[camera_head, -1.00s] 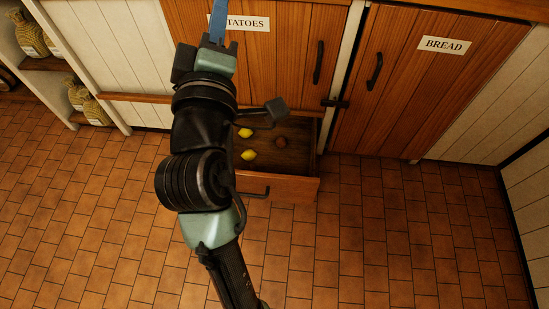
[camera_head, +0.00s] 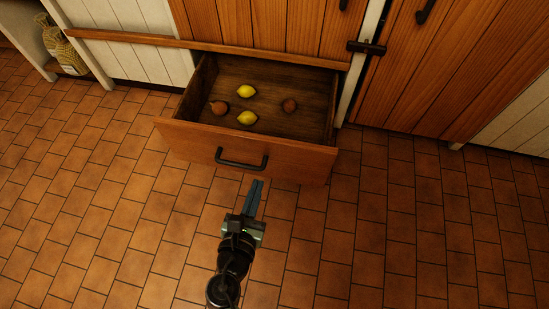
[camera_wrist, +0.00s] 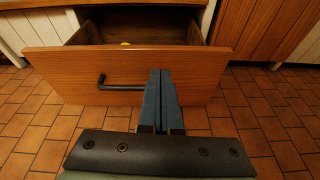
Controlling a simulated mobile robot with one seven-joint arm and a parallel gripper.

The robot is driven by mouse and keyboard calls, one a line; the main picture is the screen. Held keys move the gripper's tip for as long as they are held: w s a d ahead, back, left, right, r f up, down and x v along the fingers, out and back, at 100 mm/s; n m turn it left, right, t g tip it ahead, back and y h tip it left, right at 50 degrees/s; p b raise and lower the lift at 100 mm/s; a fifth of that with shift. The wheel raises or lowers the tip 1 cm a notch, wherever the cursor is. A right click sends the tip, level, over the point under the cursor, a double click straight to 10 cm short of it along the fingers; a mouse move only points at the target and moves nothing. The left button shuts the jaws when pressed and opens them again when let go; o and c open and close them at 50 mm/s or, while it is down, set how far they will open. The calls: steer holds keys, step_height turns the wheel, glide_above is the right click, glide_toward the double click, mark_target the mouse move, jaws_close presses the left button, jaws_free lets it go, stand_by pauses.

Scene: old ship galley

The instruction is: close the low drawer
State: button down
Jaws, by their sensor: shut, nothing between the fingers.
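The low drawer (camera_head: 195,140) is pulled out from under the wooden doors, with a dark bar handle (camera_head: 241,160) on its front. I cannot tell whether the fingertips touch the front.
Wooden cupboard doors (camera_head: 450,70) with a dark latch (camera_head: 366,47) stand above and right of the drawer. A shelf with a woven sack (camera_head: 62,50) is at the far left. The tiled floor (camera_head: 400,220) around the drawer is clear.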

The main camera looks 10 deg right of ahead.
mark_target(273, 144)
steer(key=shift+n, duration=0.5)
steer(key=b+x, duration=0.2)
steer(key=x, duration=0.2)
steer(key=f+b+x, duration=0.1)
steer(key=b+x, duration=0.1)
steer(key=x, duration=0.2)
steer(key=b+x, duration=0.2)
steer(key=x, duration=0.3)
steer(key=shift+s+f, duration=0.2)
steer(key=shift+s, duration=0.1)
steer(key=shift+w+d+r, duration=0.1)
steer(key=shift+w+d, duration=0.1)
steer(key=shift+w, duration=0.25)
